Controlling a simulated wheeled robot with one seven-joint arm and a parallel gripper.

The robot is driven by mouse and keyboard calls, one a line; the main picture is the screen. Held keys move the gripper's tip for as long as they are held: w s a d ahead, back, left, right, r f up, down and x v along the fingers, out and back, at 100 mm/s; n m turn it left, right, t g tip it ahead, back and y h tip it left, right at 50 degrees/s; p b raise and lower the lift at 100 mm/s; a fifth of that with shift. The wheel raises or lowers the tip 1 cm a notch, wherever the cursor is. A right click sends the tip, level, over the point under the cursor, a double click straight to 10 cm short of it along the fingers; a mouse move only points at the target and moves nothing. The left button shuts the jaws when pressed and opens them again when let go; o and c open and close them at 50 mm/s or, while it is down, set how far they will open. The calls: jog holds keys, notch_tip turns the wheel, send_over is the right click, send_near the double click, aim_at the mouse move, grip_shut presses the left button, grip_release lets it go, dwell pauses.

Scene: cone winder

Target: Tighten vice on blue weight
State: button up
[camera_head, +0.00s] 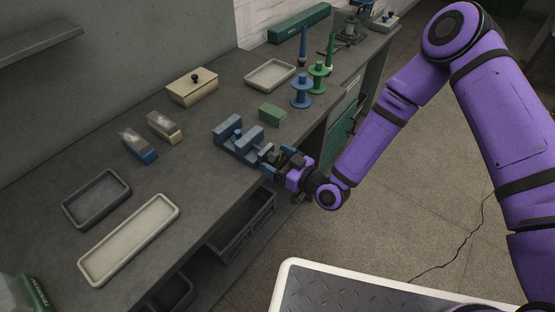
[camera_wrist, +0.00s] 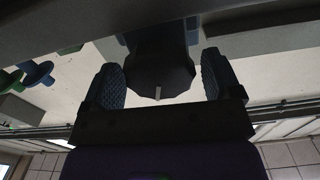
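The blue-grey vice (camera_head: 228,129) stands near the front edge of the bench in the head view. I cannot clearly tell a blue weight apart from the vice's own blue-grey blocks. My gripper (camera_head: 272,163) is at the vice's front end, over the bench edge. In the wrist view my gripper (camera_wrist: 161,80) has its two textured blue fingertips on either side of a dark, many-sided knob (camera_wrist: 158,78) with a pale mark. The fingers look open around the knob, with narrow gaps beside it. The vice jaws are mostly hidden in the wrist view.
A green block (camera_head: 272,115) lies just behind the vice. A blue spool (camera_head: 301,91) and a green spool (camera_head: 317,77) stand to its right. A pale tray (camera_head: 130,240) and a dark tray (camera_head: 97,199) lie left. A crate (camera_head: 240,228) is below the bench.

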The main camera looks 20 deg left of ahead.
jog(key=c, duration=0.7)
jog(key=m, duration=0.4)
jog(key=shift+m, duration=0.3)
jog(key=shift+c, duration=0.2)
jog(key=o, duration=0.9)
jog(key=shift+d, duration=0.1)
jog(key=shift+w, duration=0.1)
